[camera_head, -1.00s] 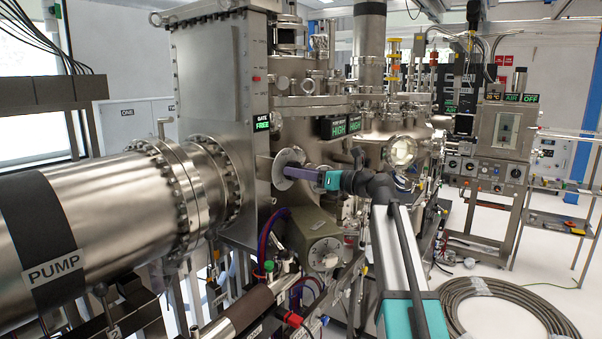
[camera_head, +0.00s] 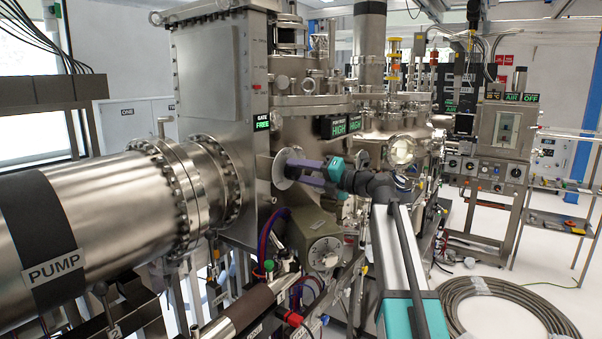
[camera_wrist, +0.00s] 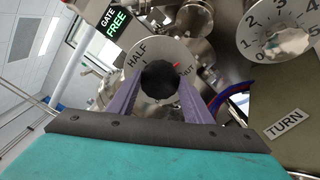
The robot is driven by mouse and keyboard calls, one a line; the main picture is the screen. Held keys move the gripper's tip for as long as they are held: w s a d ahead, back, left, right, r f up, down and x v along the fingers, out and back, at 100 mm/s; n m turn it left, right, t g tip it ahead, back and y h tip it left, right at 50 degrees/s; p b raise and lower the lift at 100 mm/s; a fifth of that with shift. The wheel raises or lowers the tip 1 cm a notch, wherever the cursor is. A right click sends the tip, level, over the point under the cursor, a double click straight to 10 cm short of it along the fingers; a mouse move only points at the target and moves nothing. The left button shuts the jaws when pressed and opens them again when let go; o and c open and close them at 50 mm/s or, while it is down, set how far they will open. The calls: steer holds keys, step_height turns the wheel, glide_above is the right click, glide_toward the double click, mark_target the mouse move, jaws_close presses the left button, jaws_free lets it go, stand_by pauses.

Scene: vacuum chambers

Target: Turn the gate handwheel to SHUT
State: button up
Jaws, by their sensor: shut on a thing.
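The gate handwheel shows in the wrist view as a dark round knob (camera_wrist: 160,78) in front of a pale round dial plate (camera_wrist: 160,52). The plate reads HALF at upper left, with a red mark and a partly hidden word at right. In the head view the plate (camera_head: 281,168) stands on the chamber's side. My gripper (camera_wrist: 160,84) has its two purple fingers shut on the knob, one on each side. In the head view my gripper (camera_head: 300,171) reaches the plate from the right. A small sign (camera_head: 262,121) reads GATE FREE.
A numbered dial box (camera_head: 322,252) sits just below my gripper; its dial (camera_wrist: 284,36) and a TURN label show in the wrist view. The large PUMP pipe (camera_head: 100,225) is at left. A coiled hose (camera_head: 505,310) lies on the floor at right.

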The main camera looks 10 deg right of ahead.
stand_by(0.3)
steer(key=o, duration=1.1)
steer(key=shift+c, duration=0.2)
steer(key=b+v, duration=0.1)
steer(key=v, duration=1.3)
steer(key=shift+a, duration=0.1)
